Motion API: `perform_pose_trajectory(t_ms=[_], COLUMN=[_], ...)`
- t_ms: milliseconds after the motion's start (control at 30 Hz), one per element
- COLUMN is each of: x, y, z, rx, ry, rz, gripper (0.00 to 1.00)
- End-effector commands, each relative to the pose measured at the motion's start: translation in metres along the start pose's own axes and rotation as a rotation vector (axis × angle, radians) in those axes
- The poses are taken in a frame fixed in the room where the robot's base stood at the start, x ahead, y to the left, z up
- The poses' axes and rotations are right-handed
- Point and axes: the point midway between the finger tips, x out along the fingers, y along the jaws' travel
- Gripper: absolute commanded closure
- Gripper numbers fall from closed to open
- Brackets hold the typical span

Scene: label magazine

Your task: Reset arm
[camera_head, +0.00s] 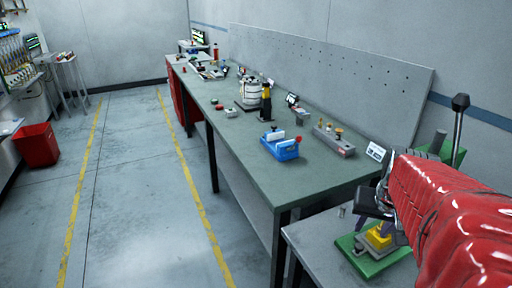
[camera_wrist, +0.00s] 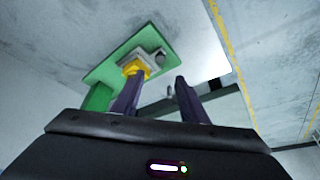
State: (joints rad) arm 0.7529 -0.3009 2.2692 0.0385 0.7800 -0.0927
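My gripper (camera_wrist: 159,84) shows in the wrist view with two dark purple fingers apart and nothing between them. In the head view it hangs at the end of my red-covered arm at the lower right, above a green plate (camera_head: 364,263) with a yellow block (camera_head: 379,237) on it. In the wrist view the green plate (camera_wrist: 108,68) and the yellow part (camera_wrist: 134,68) lie beyond the fingertips, close to the left finger. I cannot tell whether the finger touches the yellow part.
A long green-topped workbench (camera_head: 235,140) runs away from me, with a blue fixture (camera_head: 281,147), a grey block (camera_head: 334,140) and white round containers (camera_head: 250,92) on it. A grey perforated panel (camera_head: 330,75) stands behind it. The floor on the left is clear up to a red bin (camera_head: 37,146).

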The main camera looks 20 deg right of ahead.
Motion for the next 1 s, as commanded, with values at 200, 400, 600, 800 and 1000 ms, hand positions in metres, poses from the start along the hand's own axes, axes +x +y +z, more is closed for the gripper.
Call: perform_pose_trajectory(t_ms=[200, 400, 600, 800, 1000], x=[0.0, 0.002, -0.005, -0.028, -0.05], y=[0.0, -0.01, -0.051, -0.1, -0.14], z=[0.0, -0.001, 0.006, 0.034, 0.068], rx=[0.0, -0.014, -0.087, -0.21, -0.33], ry=[-0.001, 0.01, 0.044, 0.057, 0.07], rz=[0.0, -0.007, -0.042, -0.098, -0.154], gripper=[0.6, 0.6, 0.6, 0.6, 0.6])
